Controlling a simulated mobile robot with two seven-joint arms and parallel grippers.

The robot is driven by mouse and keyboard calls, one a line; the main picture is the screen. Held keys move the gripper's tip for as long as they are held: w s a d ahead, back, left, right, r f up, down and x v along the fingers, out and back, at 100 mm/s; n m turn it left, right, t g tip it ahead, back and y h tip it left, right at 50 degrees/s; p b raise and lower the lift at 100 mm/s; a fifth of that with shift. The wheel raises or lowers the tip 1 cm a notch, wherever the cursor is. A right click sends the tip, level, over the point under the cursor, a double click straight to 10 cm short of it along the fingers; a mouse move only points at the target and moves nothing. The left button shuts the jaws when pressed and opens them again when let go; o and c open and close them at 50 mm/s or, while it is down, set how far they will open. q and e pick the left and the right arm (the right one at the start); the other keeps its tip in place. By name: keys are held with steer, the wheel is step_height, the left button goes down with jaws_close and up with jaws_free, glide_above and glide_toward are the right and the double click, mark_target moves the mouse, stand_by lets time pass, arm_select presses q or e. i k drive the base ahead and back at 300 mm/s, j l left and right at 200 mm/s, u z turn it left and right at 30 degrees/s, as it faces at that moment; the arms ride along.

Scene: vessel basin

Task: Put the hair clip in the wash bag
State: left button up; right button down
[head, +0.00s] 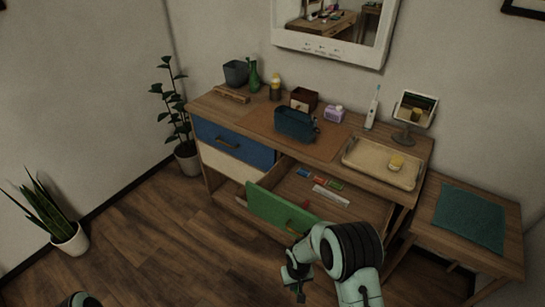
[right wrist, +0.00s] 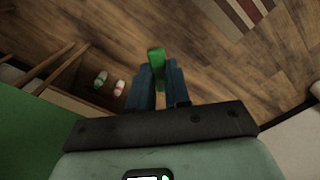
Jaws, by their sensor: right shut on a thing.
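The wash bag (head: 292,125) is a dark teal bag standing upright on the brown mat in the middle of the dresser top. My right gripper (head: 298,284) is in front of the open drawer and well below the bag. In the right wrist view its fingers are shut on a small bright green piece (right wrist: 156,56), which appears to be the hair clip. The fingers hide part of it. Only a bit of my left arm shows at the bottom left of the head view, and its gripper is out of sight.
The green-fronted drawer (head: 280,211) stands open, with several small items and a white strip (head: 331,196) inside. A wicker tray (head: 356,165), toothbrush (head: 372,108), mirror (head: 414,108), purple box (head: 334,114) and dark brown box (head: 304,99) stand around the bag. A side table (head: 438,238) is at right.

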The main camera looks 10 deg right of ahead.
mark_target(290, 121)
steer(key=i+u, duration=0.75)
steer(key=i+j+u, duration=0.1)
steer(key=i+u, duration=0.2)
steer(key=i, duration=0.95)
steer(key=i+z, duration=0.45)
steer(key=i+j+z, duration=0.15)
steer(key=i+z, duration=0.3)
steer(key=z, duration=1.5)
steer(key=i+j, duration=0.05)
steer(key=j, duration=0.05)
